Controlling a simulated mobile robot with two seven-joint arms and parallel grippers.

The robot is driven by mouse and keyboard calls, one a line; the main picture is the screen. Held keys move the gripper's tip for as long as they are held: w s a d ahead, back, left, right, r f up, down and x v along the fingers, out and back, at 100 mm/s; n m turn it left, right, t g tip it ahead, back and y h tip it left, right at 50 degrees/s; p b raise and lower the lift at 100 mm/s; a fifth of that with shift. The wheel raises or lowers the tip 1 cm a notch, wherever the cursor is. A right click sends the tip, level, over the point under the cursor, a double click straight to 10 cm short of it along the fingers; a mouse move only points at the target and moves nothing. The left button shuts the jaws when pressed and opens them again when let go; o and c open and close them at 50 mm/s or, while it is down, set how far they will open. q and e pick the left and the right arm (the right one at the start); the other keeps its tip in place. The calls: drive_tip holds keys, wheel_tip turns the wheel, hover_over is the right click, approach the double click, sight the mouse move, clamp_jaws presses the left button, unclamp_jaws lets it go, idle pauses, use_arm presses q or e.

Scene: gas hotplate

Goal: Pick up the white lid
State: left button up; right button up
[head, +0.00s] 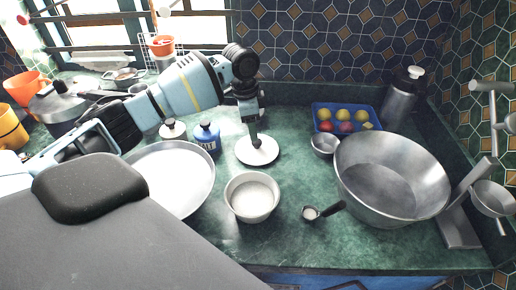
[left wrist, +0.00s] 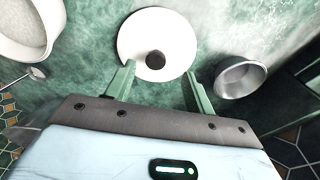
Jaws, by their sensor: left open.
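The white lid (head: 258,151) is a flat round disc with a dark knob, lying on the green counter in the middle of the head view. In the left wrist view the lid (left wrist: 135,42) and its knob (left wrist: 155,60) show just beyond the fingertips. My left gripper (head: 254,136) points down right over the lid, its tip at or near the knob. In the left wrist view its two fingers (left wrist: 160,80) are apart with nothing between them. I cannot tell whether a finger touches the lid. My right gripper is not in view.
A white bowl (head: 252,197) stands in front of the lid, a small metal bowl (head: 325,145) to its right. A blue jar (head: 207,138) and a large shallow pan (head: 172,180) are to the left. A big metal basin (head: 392,180) and blue fruit tray (head: 320,113) are right.

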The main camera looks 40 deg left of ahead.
sight(257, 146)
use_arm(q)
drive_tip(key=shift+w+d+f, duration=0.1)
drive_tip(key=shift+d+f, duration=0.1)
drive_tip(key=shift+f, duration=0.6)
drive_tip(key=shift+d+f, duration=0.2)
drive_tip(key=shift+f, duration=0.65)
drive_tip(key=shift+w+d+f, duration=0.1)
drive_tip(key=shift+d+f, duration=0.1)
drive_tip(key=shift+f, duration=0.6)
drive_tip(key=c, duration=1.1)
